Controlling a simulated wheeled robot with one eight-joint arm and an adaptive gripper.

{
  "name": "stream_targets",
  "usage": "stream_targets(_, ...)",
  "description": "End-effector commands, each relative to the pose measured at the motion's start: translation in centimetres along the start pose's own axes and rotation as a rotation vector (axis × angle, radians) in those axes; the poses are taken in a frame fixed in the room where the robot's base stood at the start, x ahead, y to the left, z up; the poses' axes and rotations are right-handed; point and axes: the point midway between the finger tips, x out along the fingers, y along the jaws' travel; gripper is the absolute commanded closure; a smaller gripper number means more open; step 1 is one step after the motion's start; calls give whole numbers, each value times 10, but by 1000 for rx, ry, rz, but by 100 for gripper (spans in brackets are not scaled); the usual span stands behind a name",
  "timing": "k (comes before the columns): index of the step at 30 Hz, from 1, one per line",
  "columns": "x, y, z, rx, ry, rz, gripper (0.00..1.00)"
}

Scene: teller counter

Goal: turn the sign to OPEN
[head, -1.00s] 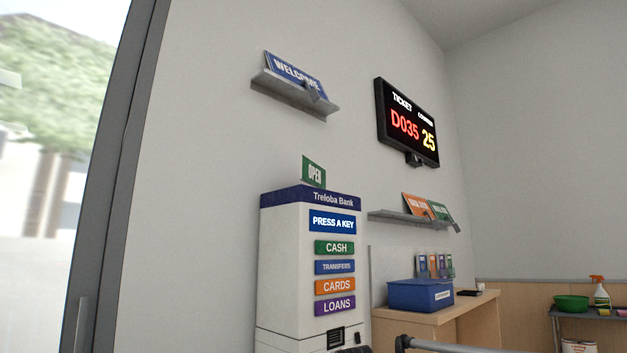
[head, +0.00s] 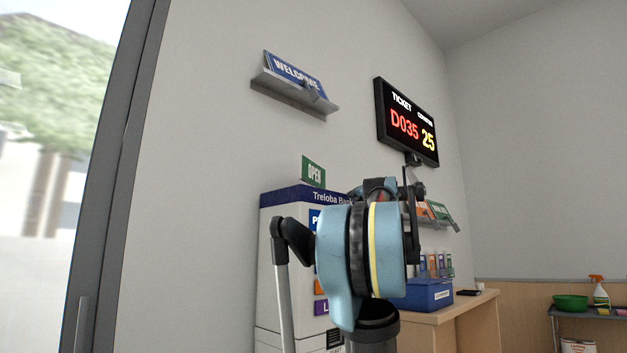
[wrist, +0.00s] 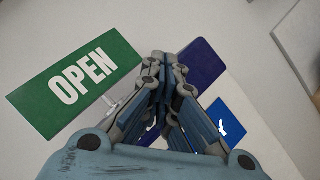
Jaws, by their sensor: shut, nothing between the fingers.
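The green sign with white letters reading OPEN (head: 313,171) stands above the top of the white ticket kiosk (head: 284,235) in the head view. In the wrist view the OPEN sign (wrist: 76,82) is large at the left, tilted in the picture, with a small white piece near its lower right edge. My gripper (wrist: 165,60) is shut and empty, its fingertips together to the right of the sign. A gap shows between fingers and sign in the picture; the depth between them is unclear. In the head view my arm hides much of the kiosk front.
A shelf with a WELCOME sign (head: 297,74) is on the wall above. A ticket display (head: 408,122) hangs to the right, with a leaflet shelf partly hidden below it. A blue box (head: 430,295) stands on a wooden counter (head: 450,314). A glass door or window is at the left.

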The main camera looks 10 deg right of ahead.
Motion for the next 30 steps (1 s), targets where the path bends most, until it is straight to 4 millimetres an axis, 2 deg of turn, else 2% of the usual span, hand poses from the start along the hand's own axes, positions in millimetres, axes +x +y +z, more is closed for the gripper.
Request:
stream_targets(3,14,34,9,-181,109,106,100)
stream_targets(6,19,58,11,-333,215,205,100)
stream_targets(12,4,90,8,-601,444,416,100)
stream_targets(21,-39,104,5,-777,666,633,100)
stream_targets(25,-45,105,4,-793,693,663,100)
stream_targets(30,-38,109,-7,-793,697,669,100)
